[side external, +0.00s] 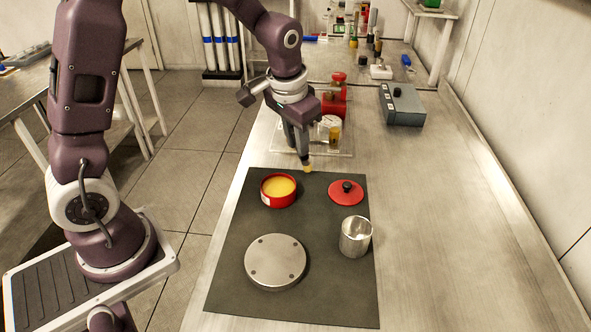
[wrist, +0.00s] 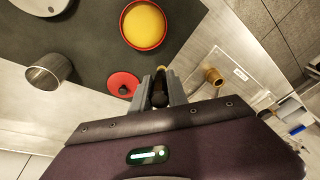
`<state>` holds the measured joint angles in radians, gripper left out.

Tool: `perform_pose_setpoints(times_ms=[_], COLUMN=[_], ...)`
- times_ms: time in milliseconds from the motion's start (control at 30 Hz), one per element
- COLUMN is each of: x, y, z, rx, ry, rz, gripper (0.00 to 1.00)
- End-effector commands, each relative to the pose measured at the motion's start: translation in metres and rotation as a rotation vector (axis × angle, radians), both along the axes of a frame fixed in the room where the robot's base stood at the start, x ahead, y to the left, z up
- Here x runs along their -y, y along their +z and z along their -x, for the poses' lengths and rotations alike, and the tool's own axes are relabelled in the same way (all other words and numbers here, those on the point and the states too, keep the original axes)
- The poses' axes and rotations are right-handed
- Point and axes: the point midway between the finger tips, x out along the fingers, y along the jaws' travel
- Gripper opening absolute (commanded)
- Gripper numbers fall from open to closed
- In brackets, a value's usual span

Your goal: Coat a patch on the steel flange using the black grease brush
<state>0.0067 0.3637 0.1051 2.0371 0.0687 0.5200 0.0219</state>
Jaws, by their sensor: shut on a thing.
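My gripper (side external: 301,147) is shut on the black grease brush (side external: 305,159) and holds it tip down above the far edge of the dark mat (side external: 230,240). In the wrist view the black brush (wrist: 159,96) sits between the fingers (wrist: 160,88). Its tip is yellowish; I cannot tell bristle colour from grease. The open red tin of yellow grease (side external: 278,190) stands left of and nearer than the brush; it also shows in the wrist view (wrist: 143,25). The round steel flange (side external: 275,260) lies flat at the mat's near side, with small holes around its rim and no visible grease.
A red lid with a black knob (side external: 346,192) lies on the mat, right of the tin. A steel cup (side external: 356,237) stands right of the flange. A clear tray (side external: 335,150) and red equipment (side external: 337,100) are behind the gripper. A grey box (side external: 402,105) stands back right.

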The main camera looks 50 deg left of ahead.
Motion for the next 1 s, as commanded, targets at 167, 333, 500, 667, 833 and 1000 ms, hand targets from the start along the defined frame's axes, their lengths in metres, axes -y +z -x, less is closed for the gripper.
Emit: perform_pose_setpoints(times_ms=[167, 333, 500, 667, 833, 1000], x=[0.0, 0.005, 0.047, 0.105, 0.15, 0.166], y=[0.0, 0.003, 0.025, 0.061, 0.1, 0.122], z=[0.0, 0.002, 0.023, 0.071, 0.137, 0.178], rx=[0.0, -0.005, -0.06, -0.155, -0.262, -0.323], ry=[0.0, -0.001, 0.0, 0.007, 0.008, 0.0], rz=[0.0, 0.002, 0.017, 0.047, 0.076, 0.089], gripper=[0.0, 0.0, 0.0, 0.0, 0.0, 0.0])
